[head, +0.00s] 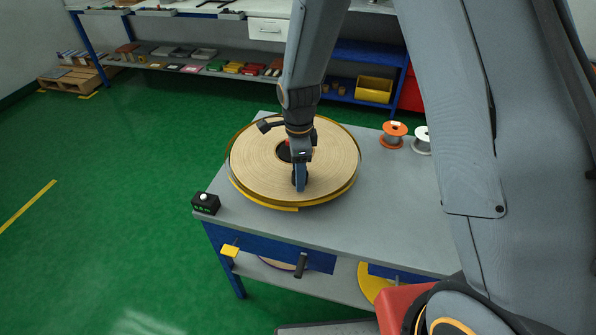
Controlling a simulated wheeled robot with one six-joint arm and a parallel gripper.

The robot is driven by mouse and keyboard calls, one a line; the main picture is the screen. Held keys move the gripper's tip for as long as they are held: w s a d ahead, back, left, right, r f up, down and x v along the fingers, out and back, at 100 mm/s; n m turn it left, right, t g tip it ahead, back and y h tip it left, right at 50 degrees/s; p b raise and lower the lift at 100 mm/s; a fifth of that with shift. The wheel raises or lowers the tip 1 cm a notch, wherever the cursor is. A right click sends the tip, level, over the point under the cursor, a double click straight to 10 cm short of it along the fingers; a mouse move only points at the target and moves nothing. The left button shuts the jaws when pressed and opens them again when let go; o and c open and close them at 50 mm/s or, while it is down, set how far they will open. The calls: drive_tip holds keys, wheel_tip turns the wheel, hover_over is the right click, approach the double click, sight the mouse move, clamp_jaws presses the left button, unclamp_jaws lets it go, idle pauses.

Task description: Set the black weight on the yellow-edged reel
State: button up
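The yellow-edged reel (250,165) lies flat on the grey table, a wide tan disc with a dark hub (284,151) in its middle. My gripper (300,180) points down over the front right part of the reel, with its finger seen edge-on. A small dark shape, which looks like the black weight (294,180), shows at the fingertip, mostly hidden by it. I cannot tell whether the fingers grip it or whether it touches the reel.
An orange spool (393,135) and a white spool (422,140) stand at the back right. The grey tabletop (385,200) right of the reel is clear.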

wheel_tip(320, 180, up, 12)
drive_tip(key=b, duration=0.3)
drive_tip(key=s+d+n+t, duration=0.1)
drive_tip(key=s+d+n, duration=1.4)
drive_tip(key=n, duration=0.2)
drive_tip(key=shift+s+a+f+n, duration=0.1)
drive_tip(key=shift+s+a+n, duration=0.05)
drive_tip(key=shift+n, duration=0.15)
